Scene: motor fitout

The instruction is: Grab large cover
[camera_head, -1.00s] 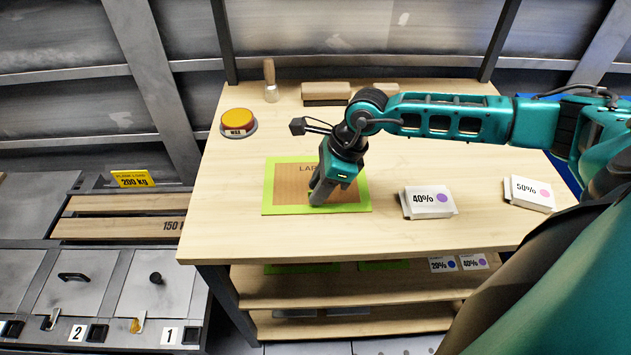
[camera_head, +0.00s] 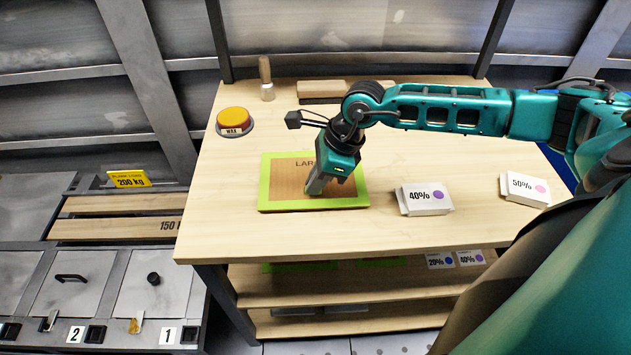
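The large cover (camera_head: 290,180) is a flat brown panel with a bright green border and the letters "LAR" showing. It is at the middle of the wooden table, and a green side edge shows along its front. My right gripper (camera_head: 316,187) points down onto the middle of the panel and hides part of it and of its lettering. Its fingers overlap the panel, but the gap between them and what they hold are hidden. I cannot tell if the cover is clear of the table. My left gripper is not in view.
On the wooden table (camera_head: 230,225) stand a yellow wax tin (camera_head: 234,120), a brush (camera_head: 266,80), a wooden block (camera_head: 330,88), a 40% box (camera_head: 425,199) and a 50% box (camera_head: 525,188). Shelves (camera_head: 340,290) lie below. Metal bins (camera_head: 85,285) stand left.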

